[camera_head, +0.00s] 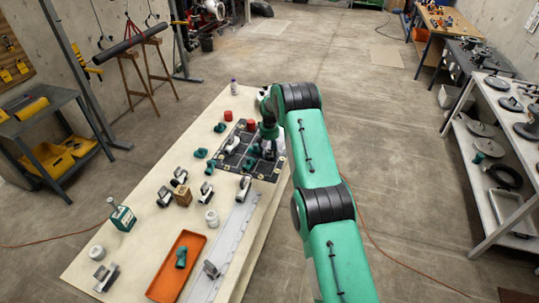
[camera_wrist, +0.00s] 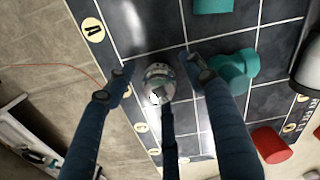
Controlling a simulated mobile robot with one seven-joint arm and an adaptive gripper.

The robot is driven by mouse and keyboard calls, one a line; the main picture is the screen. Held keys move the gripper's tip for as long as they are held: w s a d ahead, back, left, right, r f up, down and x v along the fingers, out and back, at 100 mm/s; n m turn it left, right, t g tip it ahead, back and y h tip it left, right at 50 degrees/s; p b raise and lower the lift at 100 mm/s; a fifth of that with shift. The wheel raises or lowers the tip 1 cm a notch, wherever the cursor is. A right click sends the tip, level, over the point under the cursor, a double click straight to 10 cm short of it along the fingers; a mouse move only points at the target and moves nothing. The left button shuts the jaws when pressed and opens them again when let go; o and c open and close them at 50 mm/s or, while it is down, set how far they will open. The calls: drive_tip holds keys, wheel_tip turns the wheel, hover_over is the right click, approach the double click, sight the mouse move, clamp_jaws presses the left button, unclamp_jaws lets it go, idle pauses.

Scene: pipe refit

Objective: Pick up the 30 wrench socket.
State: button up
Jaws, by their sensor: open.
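A round, shiny metal piece (camera_wrist: 158,84), which looks like the wrench socket, stands on the dark gridded mat (camera_wrist: 125,22) in the wrist view. No number is readable on it. My gripper (camera_wrist: 160,78) is open, with its dark blue fingers spread around the metal piece; I cannot tell whether any finger touches it. In the head view my gripper (camera_head: 267,140) is over the mat (camera_head: 266,172) on the long table, and the metal piece is hidden there.
Green fittings (camera_wrist: 236,68) lie right of the metal piece, with a red cap (camera_wrist: 270,145) beyond. Open floor lies right of the table.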

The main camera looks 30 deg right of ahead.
sight(269, 151)
drive_tip(key=shift+c, duration=0.5)
clamp_jaws()
drive_tip(key=shift+r, duration=1.5)
drive_tip(key=shift+s+r, duration=0.1)
drive_tip(key=shift+r, duration=0.3)
drive_tip(key=s+a, duration=0.1)
drive_tip(key=s, duration=0.4)
drive_tip(key=s+a+r, duration=0.1)
drive_tip(key=s+a, duration=0.1)
drive_tip(key=s, duration=0.3)
drive_tip(key=s+a, duration=0.1)
drive_tip(key=s, duration=0.4)
drive_tip(key=shift+a+r+p, duration=0.15)
drive_tip(key=shift+a+p, duration=0.05)
drive_tip(key=shift+p, duration=0.1)
drive_tip(key=shift+s, duration=0.1)
